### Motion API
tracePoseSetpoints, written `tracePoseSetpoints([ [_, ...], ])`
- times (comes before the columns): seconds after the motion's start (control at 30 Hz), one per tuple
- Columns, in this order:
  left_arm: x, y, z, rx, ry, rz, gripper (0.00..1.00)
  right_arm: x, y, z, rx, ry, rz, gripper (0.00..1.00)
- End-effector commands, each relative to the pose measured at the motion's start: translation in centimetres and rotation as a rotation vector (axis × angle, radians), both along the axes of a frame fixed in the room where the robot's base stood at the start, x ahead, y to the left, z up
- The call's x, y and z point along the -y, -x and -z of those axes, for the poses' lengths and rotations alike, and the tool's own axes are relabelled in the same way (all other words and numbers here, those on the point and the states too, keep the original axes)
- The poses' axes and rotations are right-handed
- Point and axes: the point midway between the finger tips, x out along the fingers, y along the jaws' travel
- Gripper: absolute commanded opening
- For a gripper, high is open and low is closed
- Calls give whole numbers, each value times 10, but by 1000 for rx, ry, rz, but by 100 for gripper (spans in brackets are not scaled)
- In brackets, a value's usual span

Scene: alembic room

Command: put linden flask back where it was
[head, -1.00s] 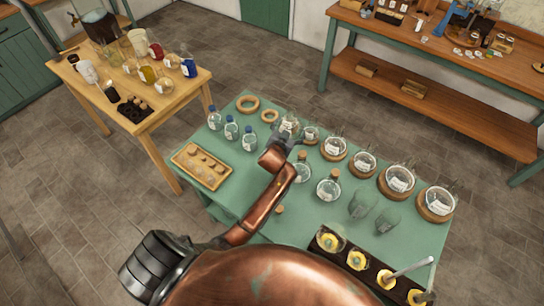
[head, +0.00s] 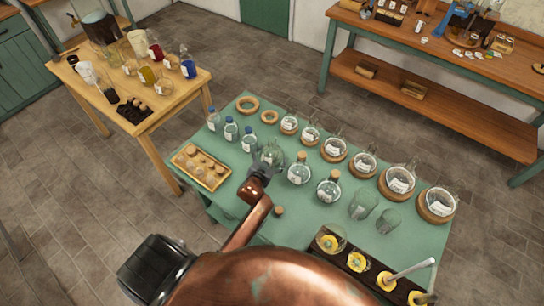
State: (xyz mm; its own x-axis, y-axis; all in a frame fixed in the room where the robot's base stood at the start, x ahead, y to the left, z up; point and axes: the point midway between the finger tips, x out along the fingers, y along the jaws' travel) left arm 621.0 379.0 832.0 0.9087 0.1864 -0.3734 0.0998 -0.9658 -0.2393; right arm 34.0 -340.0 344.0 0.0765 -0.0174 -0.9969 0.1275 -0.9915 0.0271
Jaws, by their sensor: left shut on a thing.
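My left gripper (head: 262,172) is shut on a clear round flask (head: 271,153), held over the green table (head: 240,189) between the blue-capped bottles and the corked flasks. Its label cannot be read, so I cannot tell whether it is the linden flask. Several labelled round flasks sit on cork rings in a row along the far edge, from a small flask (head: 289,124) to a large flask (head: 437,204). Two cork rings at the left end are empty, the far ring (head: 248,97) and the nearer ring (head: 269,109). My right gripper is not in view.
Blue-capped bottles (head: 231,131) and a wooden tray (head: 218,184) stand at left. Corked flasks (head: 299,171), empty beakers (head: 363,204) and a dark rack (head: 373,272) stand at right. A loose stopper (head: 278,210) lies near the front. A wooden table (head: 180,93) stands beyond.

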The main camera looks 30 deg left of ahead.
Motion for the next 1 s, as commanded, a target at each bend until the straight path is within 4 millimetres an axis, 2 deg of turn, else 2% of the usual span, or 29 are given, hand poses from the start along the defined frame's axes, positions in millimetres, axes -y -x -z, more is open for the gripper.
tracePoseSetpoints([
  [0.3,0,-1,1,2,0,0,39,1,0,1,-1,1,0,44],
  [0.33,0,0,1,1,0,0,76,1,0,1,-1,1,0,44],
  [0.53,0,0,1,1,0,0,90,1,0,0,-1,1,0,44],
  [0.87,0,0,-1,1,0,0,91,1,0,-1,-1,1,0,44],
  [1.0,2,11,-5,1,1,0,91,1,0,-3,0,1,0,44],
])
